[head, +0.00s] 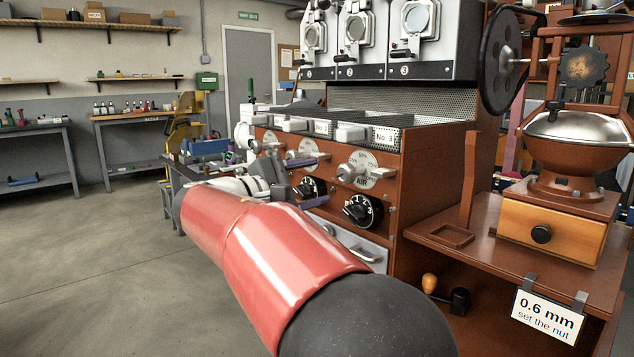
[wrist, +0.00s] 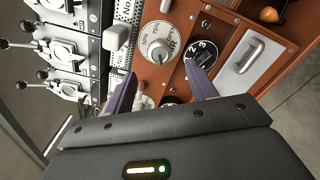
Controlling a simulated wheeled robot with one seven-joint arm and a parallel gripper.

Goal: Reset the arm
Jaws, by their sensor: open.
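My gripper (head: 312,182) reaches forward to the orange-brown front panel of the sample roaster (head: 425,165). Its two purple fingers are apart, with nothing between them in the wrist view (wrist: 162,88). The air dial (head: 359,170) of the No. 3 station is just right of the fingers in the head view. A dial with a light lever (wrist: 159,42) lies ahead of the fingers in the wrist view. A black numbered knob (head: 362,211) sits below the air dial and another (wrist: 201,51) shows beside a finger. My red arm hides part of the lower panel.
To the right, a grinder (head: 565,170) stands on a wooden shelf with a "0.6 mm set the nut" sign (head: 547,316). A side table (head: 187,172) with small items is left of the roaster. Open floor (head: 90,260) lies to the left.

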